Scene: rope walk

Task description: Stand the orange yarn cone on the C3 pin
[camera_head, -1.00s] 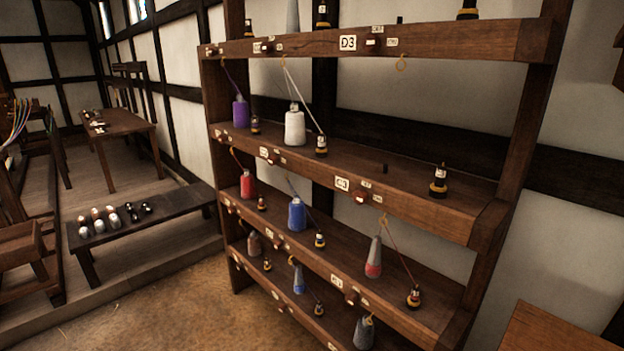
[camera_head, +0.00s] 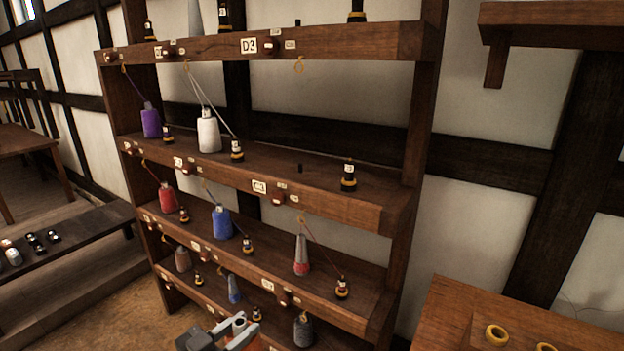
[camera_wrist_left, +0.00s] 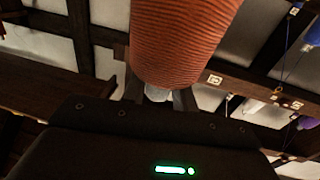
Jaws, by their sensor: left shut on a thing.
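The orange yarn cone (camera_wrist_left: 185,40) fills the top middle of the left wrist view, with ribbed orange winding and a pale tip at its lower end. My left gripper (camera_wrist_left: 158,93) is shut on it near that tip. In the head view my left gripper (camera_head: 232,332) shows at the bottom edge, in front of and below the rack; the cone is mostly out of that frame. The C3 label (camera_head: 259,187) is on a shelf front of the rack. A short dark bare pin (camera_head: 299,168) stands on that shelf, behind the label. My right gripper is not in view.
A yellow thread loop (camera_head: 299,66) hangs above. A wooden table (camera_head: 450,310) with yellow rings is at lower right.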

